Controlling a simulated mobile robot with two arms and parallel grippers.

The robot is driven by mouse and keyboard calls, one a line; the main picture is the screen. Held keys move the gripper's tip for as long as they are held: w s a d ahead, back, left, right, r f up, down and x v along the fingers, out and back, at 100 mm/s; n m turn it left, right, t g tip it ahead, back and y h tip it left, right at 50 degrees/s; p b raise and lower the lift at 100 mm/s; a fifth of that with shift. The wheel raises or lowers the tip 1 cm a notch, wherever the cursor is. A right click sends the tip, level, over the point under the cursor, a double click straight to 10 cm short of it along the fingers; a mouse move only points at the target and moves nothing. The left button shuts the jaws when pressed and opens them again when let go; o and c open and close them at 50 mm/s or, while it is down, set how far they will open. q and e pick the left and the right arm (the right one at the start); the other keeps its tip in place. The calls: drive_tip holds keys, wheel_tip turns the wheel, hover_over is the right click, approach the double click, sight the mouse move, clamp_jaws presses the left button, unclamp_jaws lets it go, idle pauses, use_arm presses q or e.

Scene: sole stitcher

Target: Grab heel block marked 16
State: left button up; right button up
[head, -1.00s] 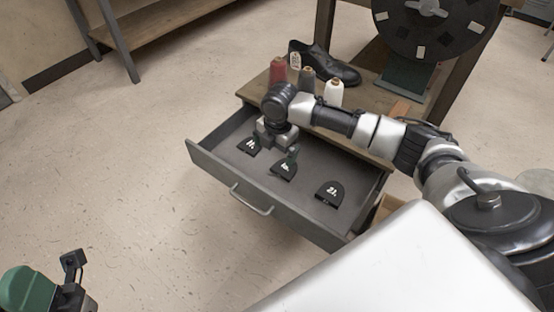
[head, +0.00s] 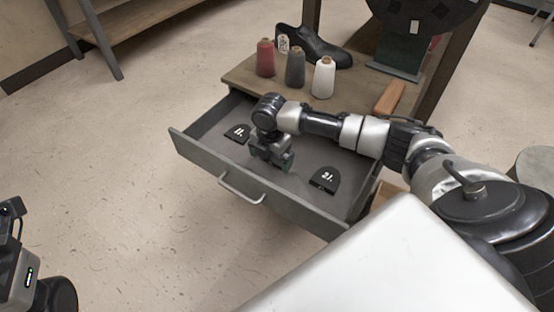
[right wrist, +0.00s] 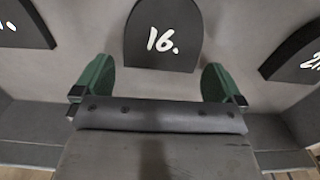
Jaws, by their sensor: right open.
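The heel block marked 16 (right wrist: 163,30) is a dark, round-topped slab lying flat on the drawer floor in the right wrist view. My right gripper (right wrist: 158,82) is open and empty, its green fingers to either side of the block's straight edge, with the block mostly beyond them. In the head view my right gripper (head: 272,158) is low in the drawer and hides this block. The block marked 11 (head: 238,133) lies to its left and the block marked 21 (head: 324,180) to its right. Part of my left arm's end shows at the lower left edge; its jaws are unclear.
The open grey drawer (head: 205,165) has low walls around the blocks and a front handle (head: 242,188). On the bench above stand red (head: 265,57), grey (head: 295,67) and white (head: 323,78) thread spools, with a black shoe (head: 325,50) behind.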

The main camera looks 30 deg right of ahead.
drive_tip(key=shift+f, duration=0.45)
drive_tip(key=c, duration=0.9)
drive_tip(key=shift+r, duration=0.1)
